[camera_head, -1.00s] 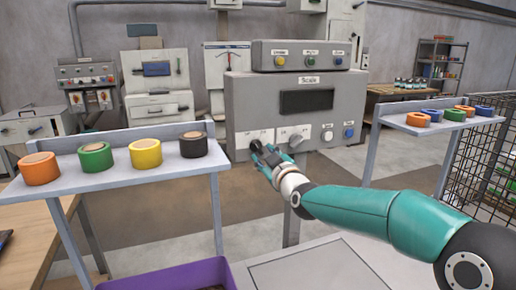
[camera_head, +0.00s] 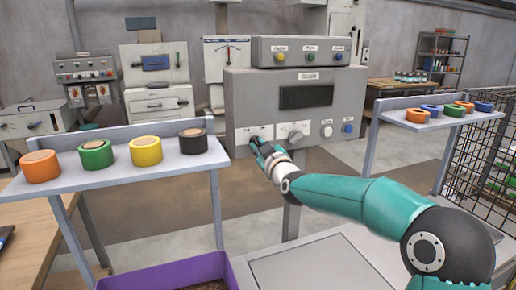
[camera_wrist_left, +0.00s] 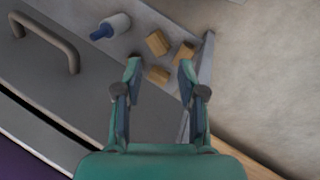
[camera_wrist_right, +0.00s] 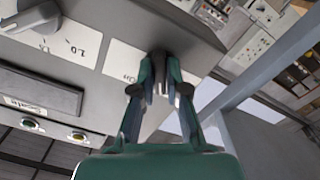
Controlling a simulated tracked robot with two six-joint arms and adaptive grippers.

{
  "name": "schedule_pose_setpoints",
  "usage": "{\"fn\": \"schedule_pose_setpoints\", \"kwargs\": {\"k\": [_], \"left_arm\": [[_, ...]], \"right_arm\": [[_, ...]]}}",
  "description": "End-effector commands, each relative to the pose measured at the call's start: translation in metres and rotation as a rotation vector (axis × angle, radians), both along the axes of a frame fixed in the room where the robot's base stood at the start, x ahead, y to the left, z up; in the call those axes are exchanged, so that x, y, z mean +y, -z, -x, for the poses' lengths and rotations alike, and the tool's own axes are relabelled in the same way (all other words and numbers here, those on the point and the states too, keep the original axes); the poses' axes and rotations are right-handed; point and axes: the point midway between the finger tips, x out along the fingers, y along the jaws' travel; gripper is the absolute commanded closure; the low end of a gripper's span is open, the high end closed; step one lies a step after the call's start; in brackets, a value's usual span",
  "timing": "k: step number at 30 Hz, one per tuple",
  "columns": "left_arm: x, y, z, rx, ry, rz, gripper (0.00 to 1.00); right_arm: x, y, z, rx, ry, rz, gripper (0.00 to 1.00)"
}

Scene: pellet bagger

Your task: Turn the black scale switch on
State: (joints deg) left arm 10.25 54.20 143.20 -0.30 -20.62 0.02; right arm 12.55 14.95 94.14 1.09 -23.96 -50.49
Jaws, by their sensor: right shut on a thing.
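The grey scale box (camera_head: 240,92) stands in the middle of the head view, with a dark display (camera_head: 306,97) and a row of controls below it. My right gripper (camera_head: 258,143) is at the left end of that row. In the right wrist view its fingers (camera_wrist_right: 160,78) are closed around the black scale switch (camera_wrist_right: 159,60), beside a white label plate. Only a small part of the switch shows between the fingertips; its exact angle is hidden. My left gripper (camera_wrist_left: 159,70) is open and empty in the left wrist view.
A large knob (camera_head: 295,136), a white button (camera_head: 327,132) and a blue button (camera_head: 347,128) sit to the right on the scale. Shelves with coloured rolls stand left (camera_head: 110,180) and right (camera_head: 440,121). A purple bin (camera_head: 170,276) is below.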

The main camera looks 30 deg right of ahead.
Motion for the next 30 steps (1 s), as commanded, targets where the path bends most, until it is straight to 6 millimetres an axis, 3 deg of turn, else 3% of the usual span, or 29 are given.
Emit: {"fn": "schedule_pose_setpoints", "kwargs": {"k": [1, 14, 30], "left_arm": [[-0.001, 0.0, 0.0, -0.001, 0.004, 0.0, 0.6], [-0.001, 0.014, 0.0, -0.001, 0.003, 0.0, 0.6], [-0.001, 0.051, 0.0, -0.001, 0.003, 0.0, 0.6]], "right_arm": [[0.007, 0.001, -0.001, 0.004, -0.01, -0.001, 1.0], [0.003, 0.004, -0.003, -0.021, -0.013, -0.102, 1.0], [0.003, 0.004, -0.002, -0.129, -0.011, -0.551, 1.0]]}}
